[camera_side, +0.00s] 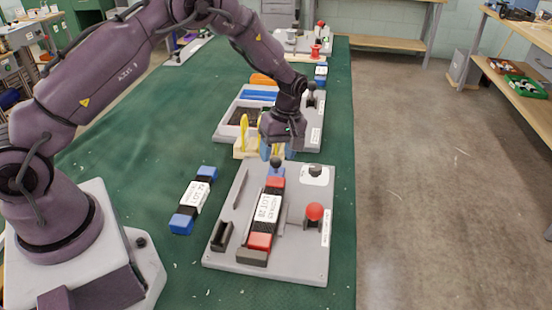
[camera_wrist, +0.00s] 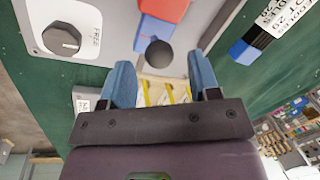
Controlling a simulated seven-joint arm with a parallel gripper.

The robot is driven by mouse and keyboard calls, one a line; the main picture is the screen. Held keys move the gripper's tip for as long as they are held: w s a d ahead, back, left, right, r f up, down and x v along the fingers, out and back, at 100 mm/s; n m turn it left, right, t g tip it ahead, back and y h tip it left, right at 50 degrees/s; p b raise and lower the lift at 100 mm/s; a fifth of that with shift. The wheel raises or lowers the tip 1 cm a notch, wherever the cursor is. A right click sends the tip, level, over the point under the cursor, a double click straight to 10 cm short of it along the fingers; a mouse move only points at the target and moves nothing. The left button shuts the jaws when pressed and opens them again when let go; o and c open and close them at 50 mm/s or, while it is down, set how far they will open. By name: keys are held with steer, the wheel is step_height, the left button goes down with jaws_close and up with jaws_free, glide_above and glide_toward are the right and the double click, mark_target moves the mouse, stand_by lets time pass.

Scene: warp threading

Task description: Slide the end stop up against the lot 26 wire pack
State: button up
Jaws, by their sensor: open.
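A red-ended wire pack with a white label (camera_side: 268,208) lies lengthwise on the grey plate in the side view; its lot number is too small to read surely. At its far end is a blue block (camera_side: 279,172), apparently the end stop, with a black ball knob (camera_side: 275,162). In the wrist view the blue block (camera_wrist: 148,30) looks close against the pack's red end (camera_wrist: 166,8); I cannot tell whether they touch. My gripper (camera_side: 278,151) is over the knob, blue fingers apart. In the wrist view the ball (camera_wrist: 158,55) shows between the open fingertips (camera_wrist: 160,64), clear of both.
A dial marked FREE (camera_wrist: 62,38) sits on the plate beside the knob. A red ball lever (camera_side: 314,211) stands at the plate's right. A blue-ended pack (camera_side: 194,201) lies on the green mat at left. A yellow-pronged holder (camera_side: 244,134) and another grey fixture stand behind.

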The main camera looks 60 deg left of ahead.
steer(key=shift+s+f, duration=0.25)
steer(key=shift+f, duration=0.95)
jaws_close()
steer(key=shift+s+d, duration=0.35)
jaws_free()
steer(key=shift+r, duration=0.1)
step_height(320, 180, up, 13)
steer(key=w, duration=0.2)
steer(key=shift+w+d, duration=0.2)
steer(key=shift+w, duration=0.05)
